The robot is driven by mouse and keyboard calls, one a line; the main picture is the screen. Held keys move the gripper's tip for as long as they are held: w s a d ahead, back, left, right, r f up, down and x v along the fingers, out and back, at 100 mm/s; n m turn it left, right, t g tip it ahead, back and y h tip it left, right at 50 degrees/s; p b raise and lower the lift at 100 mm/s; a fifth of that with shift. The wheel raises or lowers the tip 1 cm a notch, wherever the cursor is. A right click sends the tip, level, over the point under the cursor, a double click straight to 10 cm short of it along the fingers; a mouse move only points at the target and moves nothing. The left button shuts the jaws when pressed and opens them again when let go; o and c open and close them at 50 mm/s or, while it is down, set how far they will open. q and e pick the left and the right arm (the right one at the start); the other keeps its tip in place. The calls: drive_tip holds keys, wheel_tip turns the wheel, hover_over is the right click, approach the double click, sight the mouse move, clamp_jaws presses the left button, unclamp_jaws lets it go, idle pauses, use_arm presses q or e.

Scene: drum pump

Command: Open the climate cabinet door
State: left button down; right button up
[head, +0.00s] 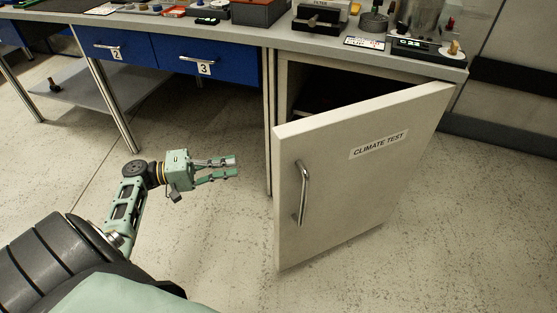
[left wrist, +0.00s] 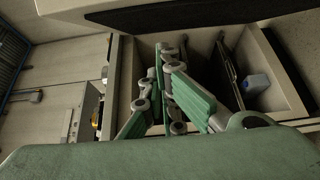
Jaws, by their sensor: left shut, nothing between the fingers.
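The climate cabinet door (head: 350,185), pale and labelled "CLIMATE TEST", stands partly open. It is hinged at the right and its free left edge is swung out from the cabinet (head: 285,85). Its metal bar handle (head: 302,192) is upright near that free edge. My left gripper (head: 236,167) is left of the door, apart from door and handle, its fingers pointing right. It is shut with nothing in it. In the left wrist view my left gripper (left wrist: 168,55) shows in front of a pale open compartment, apparently the cabinet's inside. My right gripper is out of view.
Blue drawers (head: 215,58) marked 2 and 3 hang under the workbench (head: 265,37), left of the cabinet. A low grey shelf (head: 85,97) is below them. In the left wrist view, a small white and blue item (left wrist: 256,84) sits in the compartment. Floor around the door is clear.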

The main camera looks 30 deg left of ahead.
use_arm(q)
drive_tip(key=w+d+p, duration=0.1)
drive_tip(key=w+d, duration=0.3)
drive_tip(key=d, duration=0.6)
drive_tip(key=shift+w+d+r, duration=0.25)
drive_tip(key=shift+w+d, duration=0.1)
drive_tip(key=shift+w, duration=0.05)
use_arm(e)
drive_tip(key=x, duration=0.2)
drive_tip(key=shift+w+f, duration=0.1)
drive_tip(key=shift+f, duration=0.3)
use_arm(q)
drive_tip(key=shift+d, duration=0.1)
